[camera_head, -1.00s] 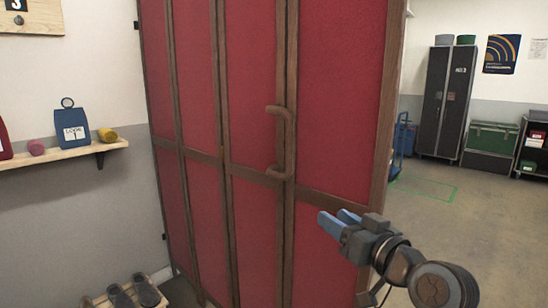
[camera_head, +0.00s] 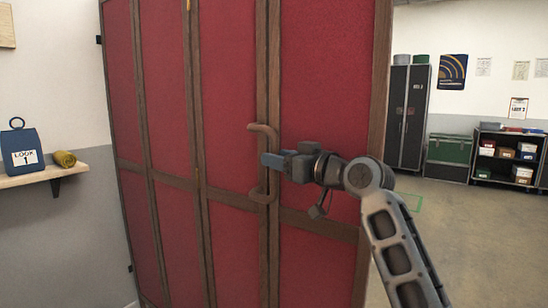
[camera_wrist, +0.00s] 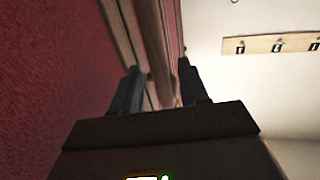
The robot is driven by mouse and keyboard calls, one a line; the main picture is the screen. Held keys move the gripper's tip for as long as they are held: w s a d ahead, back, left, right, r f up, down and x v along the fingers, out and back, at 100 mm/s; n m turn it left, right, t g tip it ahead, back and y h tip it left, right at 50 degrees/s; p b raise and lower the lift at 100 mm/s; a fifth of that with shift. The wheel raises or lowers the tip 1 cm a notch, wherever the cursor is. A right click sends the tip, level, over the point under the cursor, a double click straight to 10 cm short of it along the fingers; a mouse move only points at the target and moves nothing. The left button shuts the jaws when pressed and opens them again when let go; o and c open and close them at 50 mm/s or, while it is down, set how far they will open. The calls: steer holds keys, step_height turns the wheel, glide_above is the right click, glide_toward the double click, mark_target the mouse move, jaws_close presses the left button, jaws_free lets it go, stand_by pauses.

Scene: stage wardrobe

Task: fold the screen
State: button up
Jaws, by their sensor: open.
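The folding screen (camera_head: 230,75) has several tall red panels in brown wooden frames. It stands spread out from the left wall, its panels only slightly angled. A brown D-shaped handle (camera_head: 263,130) is on the frame beside the rightmost panel. My gripper (camera_head: 268,160) is open at the handle's upright bar, pointing left. In the wrist view, a brown bar, apparently the handle (camera_wrist: 156,45), runs between my two fingers (camera_wrist: 160,82). I cannot tell whether either finger touches it. The screen's red cloth (camera_wrist: 50,70) fills the left of that view.
A wooden shelf (camera_head: 40,176) with a blue bag (camera_head: 22,150) and a yellow roll (camera_head: 64,159) is on the left wall. Beyond the screen's right edge are a dark locker (camera_head: 409,115), a green trunk (camera_head: 448,152) and a shelf unit (camera_head: 508,156), with open floor before them.

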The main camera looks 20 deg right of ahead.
steer(key=shift+x, duration=0.95)
steer(key=shift+c, duration=0.2)
jaws_close()
